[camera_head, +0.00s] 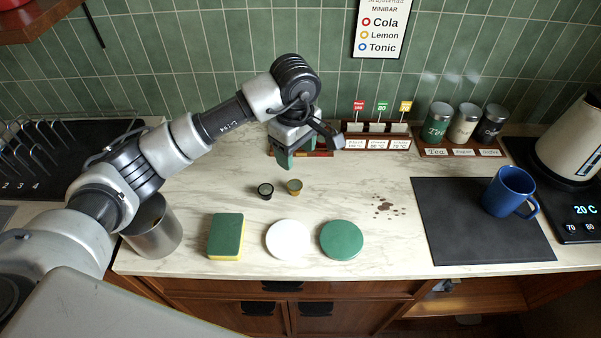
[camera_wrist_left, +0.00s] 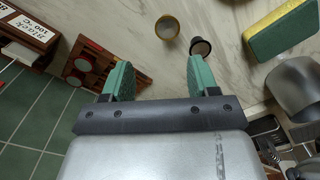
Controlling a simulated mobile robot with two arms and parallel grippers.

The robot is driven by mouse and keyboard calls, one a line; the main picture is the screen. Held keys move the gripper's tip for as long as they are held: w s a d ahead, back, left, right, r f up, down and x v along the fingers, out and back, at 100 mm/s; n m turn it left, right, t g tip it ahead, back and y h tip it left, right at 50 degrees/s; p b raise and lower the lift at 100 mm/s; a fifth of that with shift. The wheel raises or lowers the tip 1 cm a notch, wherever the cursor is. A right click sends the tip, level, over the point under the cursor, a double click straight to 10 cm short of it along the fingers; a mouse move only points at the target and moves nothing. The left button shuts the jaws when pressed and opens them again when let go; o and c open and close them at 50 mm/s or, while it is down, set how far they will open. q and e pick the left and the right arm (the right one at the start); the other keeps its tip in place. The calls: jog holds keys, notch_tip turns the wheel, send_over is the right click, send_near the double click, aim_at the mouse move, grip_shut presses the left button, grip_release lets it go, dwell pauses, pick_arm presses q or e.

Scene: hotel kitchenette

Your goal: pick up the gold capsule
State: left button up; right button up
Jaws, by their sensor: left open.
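The gold capsule (camera_head: 294,187) stands on the marble counter, with a dark capsule (camera_head: 265,191) close at its left. In the left wrist view the gold capsule (camera_wrist_left: 167,27) lies ahead of the fingers, between their lines, and the dark capsule (camera_wrist_left: 200,46) is near the right fingertip. My left gripper (camera_head: 294,153) is above the back of the counter, behind the capsules. Its green-padded fingers are apart with nothing between them, as the left wrist view shows (camera_wrist_left: 157,76). My right gripper is not in view.
A green-yellow sponge (camera_head: 226,234), a white disc (camera_head: 288,239) and a green disc (camera_head: 341,239) lie in front. A steel canister (camera_head: 153,228) stands left. A labelled wooden rack (camera_head: 377,143) is at the back; a blue mug (camera_head: 510,191) is on a dark mat (camera_head: 455,235) at right.

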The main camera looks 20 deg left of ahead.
pick_arm(q)
jog(key=p, duration=0.1)
send_over(295, 185)
notch_tip(295, 185, down, 4)
jog(key=shift+f, duration=0.15)
jog(key=shift+w+f, duration=0.1)
jog(key=shift+f, duration=0.2)
notch_tip(295, 185, down, 4)
jog(key=shift+f+p, duration=0.2)
jog(key=shift+p, duration=0.95)
jog(key=shift+f, duration=0.4)
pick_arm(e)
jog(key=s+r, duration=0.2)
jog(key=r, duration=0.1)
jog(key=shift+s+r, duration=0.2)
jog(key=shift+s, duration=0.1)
pick_arm(q)
jog(key=c, duration=0.8)
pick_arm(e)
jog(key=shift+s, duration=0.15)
